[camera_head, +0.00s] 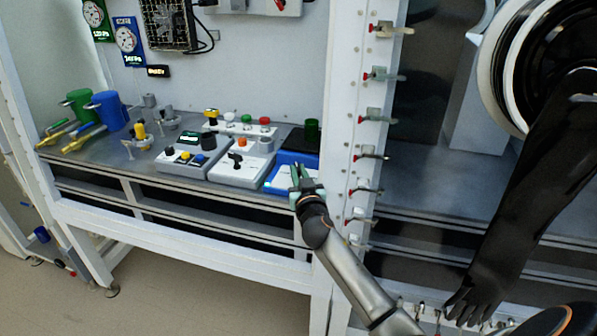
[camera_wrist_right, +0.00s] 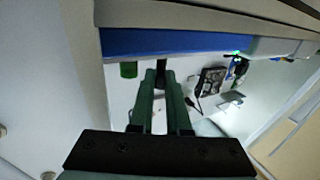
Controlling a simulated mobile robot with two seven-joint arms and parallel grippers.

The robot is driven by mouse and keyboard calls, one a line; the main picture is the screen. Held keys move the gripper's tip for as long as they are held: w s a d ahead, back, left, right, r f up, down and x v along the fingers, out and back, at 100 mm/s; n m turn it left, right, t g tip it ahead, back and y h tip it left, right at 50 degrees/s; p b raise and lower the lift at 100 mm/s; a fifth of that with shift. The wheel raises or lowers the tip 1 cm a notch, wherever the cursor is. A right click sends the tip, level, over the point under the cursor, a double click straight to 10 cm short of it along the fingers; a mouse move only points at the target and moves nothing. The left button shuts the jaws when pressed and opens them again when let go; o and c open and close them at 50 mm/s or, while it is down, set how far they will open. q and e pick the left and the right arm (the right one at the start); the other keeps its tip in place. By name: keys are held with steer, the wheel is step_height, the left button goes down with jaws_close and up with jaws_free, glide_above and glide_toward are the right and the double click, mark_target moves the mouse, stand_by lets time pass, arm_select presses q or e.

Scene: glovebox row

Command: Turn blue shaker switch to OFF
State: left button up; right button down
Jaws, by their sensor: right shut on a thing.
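In the right wrist view, the blue shaker body (camera_wrist_right: 190,42) runs across the top, and my right gripper (camera_wrist_right: 162,72) is shut on a small dark piece, apparently the switch, at the blue edge. The switch's position cannot be read. My left gripper is not in view.
A grey device with a black knob (camera_head: 236,161) stands left of the shaker, near another button box (camera_head: 186,158). A white post (camera_head: 345,110) with several clamps rises close right of my gripper. A black glove (camera_head: 520,190) hangs at the right.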

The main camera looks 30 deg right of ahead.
steer(key=shift+n+y, duration=0.3)
steer(key=shift+y, duration=0.2)
steer(key=c, duration=0.9)
jaws_free()
steer(key=shift+h, duration=0.3)
